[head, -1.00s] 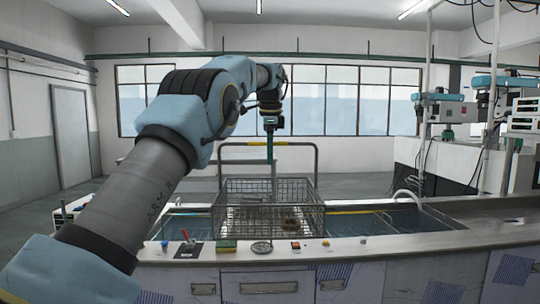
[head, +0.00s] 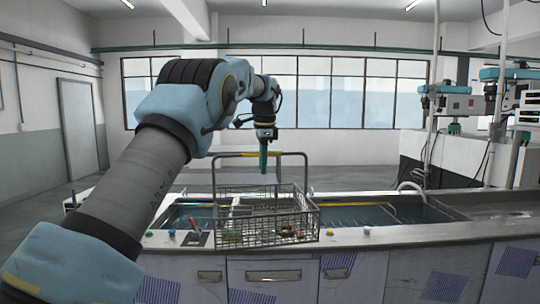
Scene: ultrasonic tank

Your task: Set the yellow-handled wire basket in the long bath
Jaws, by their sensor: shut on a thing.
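The wire basket (head: 268,229) is an open grey mesh box with a tall arched handle that has a yellow grip (head: 246,154). My gripper (head: 263,168) is above the basket, pointing down, its greenish fingers at the grip and shut on the handle. The basket hangs roughly level, in front of the long bath (head: 372,216) in the picture and overlapping its near rim. Its exact height over the rim is hard to tell. The bath is a long sunken tank with dark bluish water, showing on both sides of the basket, which hides its middle.
The metal counter (head: 405,236) runs along the bath's near side. A curved pipe (head: 411,187) stands at the bath's right end. Equipment stands at the far right.

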